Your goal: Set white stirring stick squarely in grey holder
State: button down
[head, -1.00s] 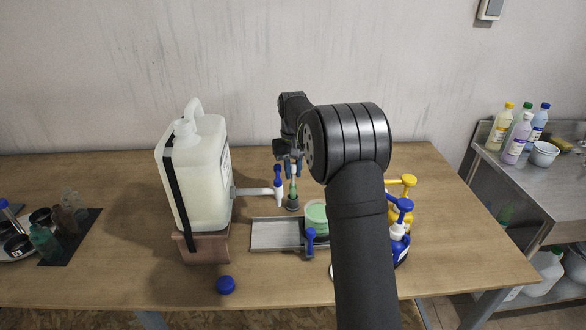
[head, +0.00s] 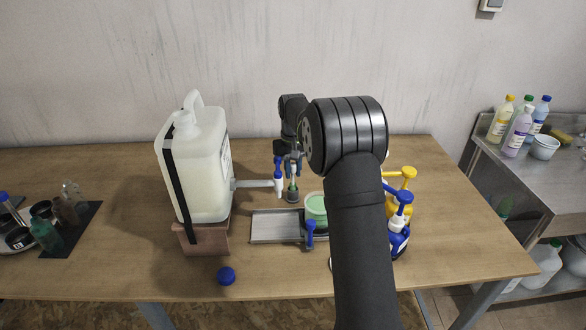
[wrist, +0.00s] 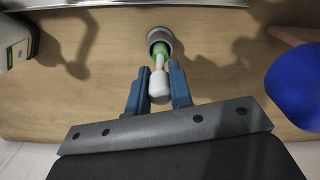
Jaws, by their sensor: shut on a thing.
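The white stirring stick (wrist: 159,86) is between the blue fingers of my gripper (wrist: 158,90), which is shut on it. Its green lower end (wrist: 160,52) is at the mouth of the grey holder (wrist: 165,36) in the wrist view. In the head view the stick stands roughly upright below my gripper (head: 291,164), with its green end at the holder (head: 291,196) on the wooden table. I cannot tell how deep the end sits or whether it is exactly square.
A large white canister (head: 195,170) with a spout stands left on a brown block. A grey tray (head: 275,228) and a green-filled cup (head: 315,207) are in front. Blue and yellow pump bottles stand right. A blue cap (head: 226,276) lies near the front edge.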

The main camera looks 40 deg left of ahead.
jog(key=c, duration=0.8)
grip_release()
jog(key=shift+r, duration=0.15)
jog(key=shift+r, duration=3.65)
jog(key=shift+f, duration=3.75)
jog(key=shift+r, duration=0.1)
jog(key=shift+r, duration=3.85)
